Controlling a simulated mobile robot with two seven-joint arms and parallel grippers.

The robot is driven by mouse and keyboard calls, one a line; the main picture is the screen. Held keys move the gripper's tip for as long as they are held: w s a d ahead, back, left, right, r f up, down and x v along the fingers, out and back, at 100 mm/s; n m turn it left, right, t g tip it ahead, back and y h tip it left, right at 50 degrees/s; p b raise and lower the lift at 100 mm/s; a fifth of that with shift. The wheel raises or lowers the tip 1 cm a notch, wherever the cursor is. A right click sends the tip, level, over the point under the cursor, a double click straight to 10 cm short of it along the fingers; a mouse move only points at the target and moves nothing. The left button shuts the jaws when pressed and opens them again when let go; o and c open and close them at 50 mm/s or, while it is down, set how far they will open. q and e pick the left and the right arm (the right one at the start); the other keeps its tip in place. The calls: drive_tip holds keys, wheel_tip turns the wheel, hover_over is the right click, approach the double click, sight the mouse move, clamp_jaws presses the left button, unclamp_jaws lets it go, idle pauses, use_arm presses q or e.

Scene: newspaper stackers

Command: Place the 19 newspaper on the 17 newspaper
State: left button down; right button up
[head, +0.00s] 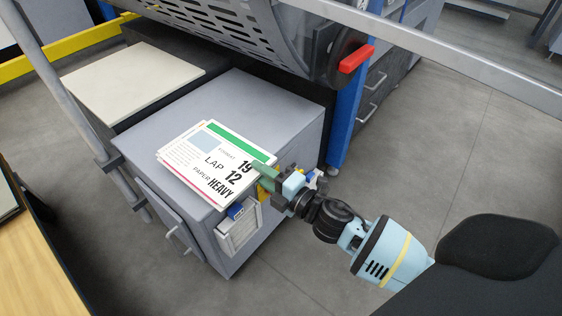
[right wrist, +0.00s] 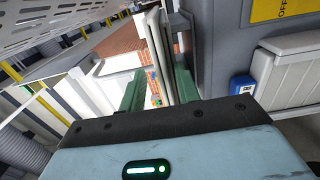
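The 19 newspaper (head: 218,165), white with a green band and the words LAP, PAPER and HEAVY, lies flat on top of a small stack on a grey cabinet. Edges of another paper (head: 180,178) show beneath it at the left; its number is hidden, so I cannot tell whether it is the 17 newspaper. My right gripper (head: 264,171) is at the stack's right edge. In the right wrist view its green fingers (right wrist: 158,92) stand apart, with thin pale sheet edges (right wrist: 156,50) at or between them, nearer the right finger. My left gripper is not in view.
The grey cabinet (head: 245,98) has bare top behind the stack. A pale board (head: 135,82) lies on a dark unit to the left. A perforated grey machine guard (head: 235,30) overhangs the back. A blue post (head: 345,115) stands at the right. A wooden surface (head: 35,265) is at front left.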

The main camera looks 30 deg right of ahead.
drive_tip(key=p+v, duration=0.1)
drive_tip(key=v, duration=1.1)
drive_tip(key=s+f+m+g+h, duration=0.45)
drive_tip(key=s+f+m, duration=0.8)
drive_tip(key=s, duration=0.55)
drive_tip(key=s+a+f+m+g, duration=0.1)
drive_tip(key=s+f+m+g, duration=0.1)
drive_tip(key=s, duration=0.9)
drive_tip(key=s+a+f+m+g, duration=0.2)
drive_tip(key=s+m+g, duration=0.3)
drive_tip(key=s, duration=0.5)
drive_tip(key=shift+s+f+m, duration=0.35)
drive_tip(key=shift+s+f, duration=0.05)
drive_tip(key=shift+f, duration=0.3)
drive_tip(key=shift+a+g, duration=0.1)
drive_tip(key=shift+g, duration=0.15)
